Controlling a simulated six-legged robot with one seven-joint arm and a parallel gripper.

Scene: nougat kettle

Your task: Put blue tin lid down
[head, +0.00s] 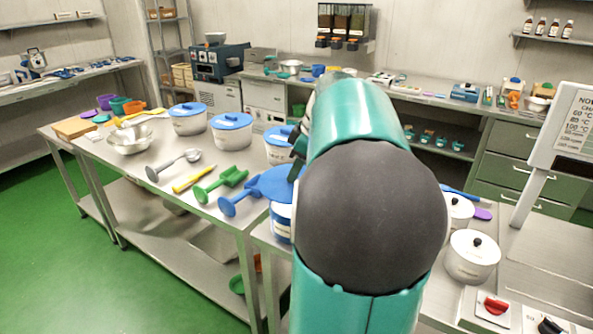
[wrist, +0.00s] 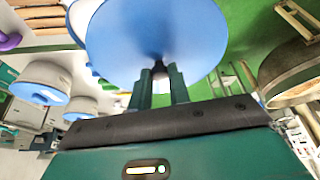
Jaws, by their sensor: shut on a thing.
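My gripper (head: 297,158) is shut on the blue tin lid (head: 272,183), seemingly by its knob. In the wrist view the dark fingers (wrist: 160,80) meet at the middle of the lid (wrist: 155,35), a broad blue disc. In the head view the lid is partly hidden by my arm. A white tin with a blue band (head: 281,222) shows just below the lid; its top is hidden, and I cannot tell whether lid and tin touch.
Lidded white tins (head: 187,118) (head: 231,128) (head: 278,147) stand along the steel table. A green scoop (head: 220,185), blue scoop (head: 240,200), yellow tool (head: 193,179) and ladle (head: 175,164) lie near its front. White pots (head: 472,256) stand right of my arm.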

